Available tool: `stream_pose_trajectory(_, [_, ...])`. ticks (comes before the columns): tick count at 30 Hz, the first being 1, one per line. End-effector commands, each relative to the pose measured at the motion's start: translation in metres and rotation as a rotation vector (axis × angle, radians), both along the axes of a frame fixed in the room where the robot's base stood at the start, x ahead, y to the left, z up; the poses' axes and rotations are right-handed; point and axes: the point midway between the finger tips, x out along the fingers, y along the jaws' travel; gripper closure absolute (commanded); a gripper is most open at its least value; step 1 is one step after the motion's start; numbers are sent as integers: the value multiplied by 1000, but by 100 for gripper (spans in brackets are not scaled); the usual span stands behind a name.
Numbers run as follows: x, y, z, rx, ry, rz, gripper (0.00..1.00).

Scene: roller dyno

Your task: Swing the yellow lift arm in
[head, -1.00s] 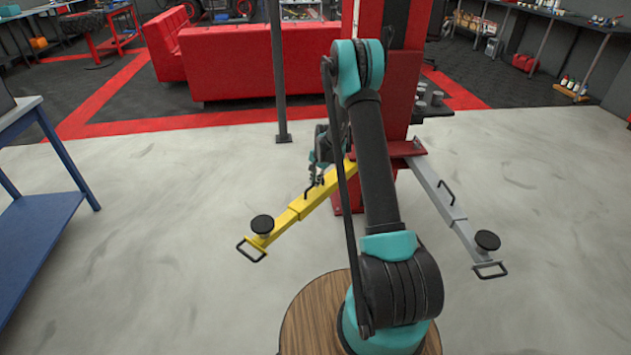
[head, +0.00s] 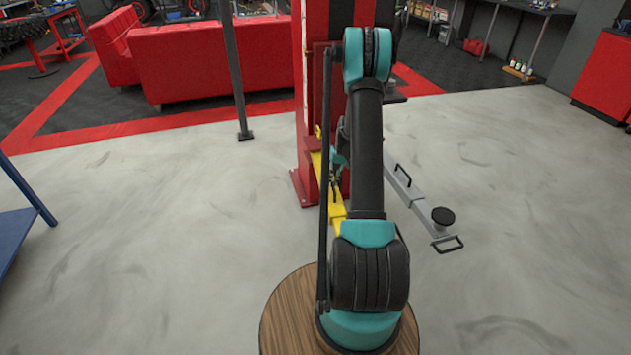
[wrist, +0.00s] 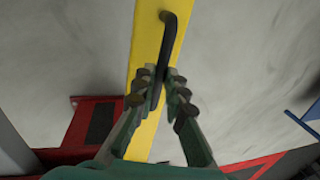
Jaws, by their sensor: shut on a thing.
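The yellow lift arm (head: 336,207) extends from the red lift post (head: 311,95) toward me in the head view. My own arm hides much of it, including its outer end. In the wrist view the yellow arm (wrist: 164,72) runs down the middle, with a black handle (wrist: 168,42) on its top. My gripper (wrist: 163,88) is shut on the lower part of this handle, one finger on each side. In the head view my gripper (head: 336,180) is partly hidden behind my arm.
A grey lift arm (head: 410,190) with a black round pad (head: 443,216) reaches out to the right of the post. A thin dark pole (head: 236,80) stands to the left. A blue bench (head: 15,225) is at the left edge. Pale floor is open on both sides.

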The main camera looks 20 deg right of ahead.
Motion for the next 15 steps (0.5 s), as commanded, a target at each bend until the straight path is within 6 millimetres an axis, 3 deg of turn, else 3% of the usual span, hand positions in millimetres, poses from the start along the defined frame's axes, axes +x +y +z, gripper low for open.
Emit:
stream_pose_trajectory(6, [-1, -32, 0, 0, 0, 86, 100])
stream_pose_trajectory(15, [-1, -47, 0, -2, 0, 126, 100])
